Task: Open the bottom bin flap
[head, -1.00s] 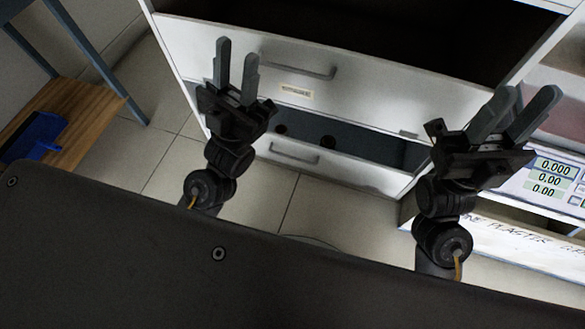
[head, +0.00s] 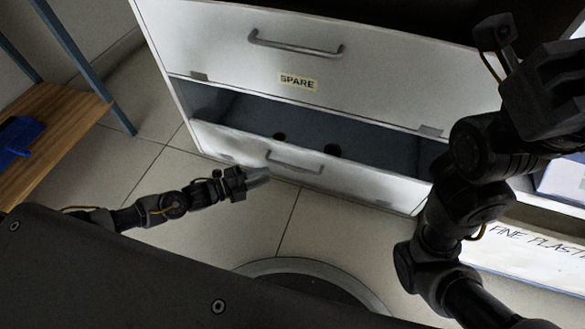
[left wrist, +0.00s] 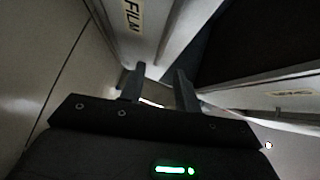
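The bottom bin flap (head: 225,146) is the white front low on the cabinet, with a bar handle (head: 295,162). Its top edge stands away from the cabinet, and a dark gap shows above it. In the left wrist view a panel labelled FILM (left wrist: 165,25) fills the top. My left gripper (head: 262,176) is low, its fingers at the flap's front near the handle's left end; I cannot tell whether they touch it. The left wrist view shows its two fingers (left wrist: 160,82) apart with no handle clearly between them. My right gripper (head: 550,90) is raised at the right; its fingers are not clear.
A closed flap labelled SPARE (head: 330,60) with a bar handle sits above. A wooden shelf (head: 60,125) with a blue dustpan-like object (head: 18,138) is at the left. A lettered white box (head: 530,255) stands at the lower right.

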